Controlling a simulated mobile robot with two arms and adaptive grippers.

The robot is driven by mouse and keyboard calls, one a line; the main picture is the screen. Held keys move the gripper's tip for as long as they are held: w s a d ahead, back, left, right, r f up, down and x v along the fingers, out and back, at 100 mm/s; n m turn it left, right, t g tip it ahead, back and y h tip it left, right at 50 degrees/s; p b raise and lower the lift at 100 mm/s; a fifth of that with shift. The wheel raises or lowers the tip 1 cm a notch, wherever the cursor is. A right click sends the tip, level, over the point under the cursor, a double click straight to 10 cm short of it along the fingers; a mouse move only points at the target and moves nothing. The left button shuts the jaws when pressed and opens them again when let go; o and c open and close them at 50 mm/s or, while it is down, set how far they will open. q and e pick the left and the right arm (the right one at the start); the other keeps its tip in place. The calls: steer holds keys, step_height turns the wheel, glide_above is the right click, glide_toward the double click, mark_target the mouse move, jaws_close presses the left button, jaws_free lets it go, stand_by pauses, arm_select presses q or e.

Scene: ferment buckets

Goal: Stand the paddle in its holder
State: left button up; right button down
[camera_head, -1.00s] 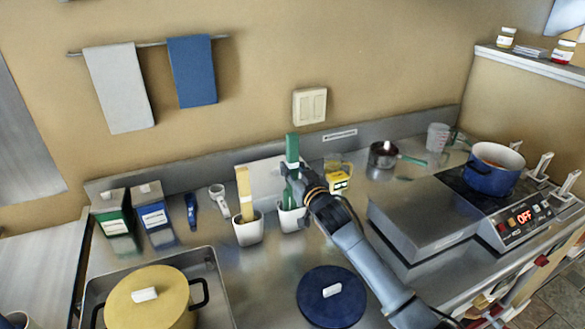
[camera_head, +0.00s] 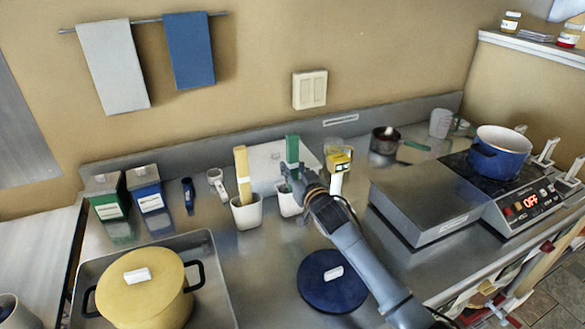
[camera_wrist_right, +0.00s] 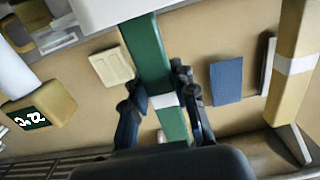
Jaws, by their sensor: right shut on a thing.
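The green paddle (camera_head: 292,149) stands roughly upright at the back of the counter, and it also shows in the right wrist view (camera_wrist_right: 148,52) with a white band. My right gripper (camera_head: 289,176) is shut on the paddle, with one finger on each side of it (camera_wrist_right: 162,100). A white cup-shaped holder (camera_head: 287,205) is directly below the gripper. The paddle's lower end is hidden by the gripper, so I cannot tell how far it is inside this cup. My left gripper is not in view.
A yellow paddle (camera_head: 242,172) stands in a second white cup (camera_head: 246,214) close on the left. A yellow display unit (camera_head: 340,162) is close on the right.

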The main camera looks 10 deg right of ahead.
steer(key=c, duration=1)
jaws_free()
steer(key=shift+s, duration=0.15)
steer(key=v, duration=1.1)
steer(key=shift+s, duration=0.4)
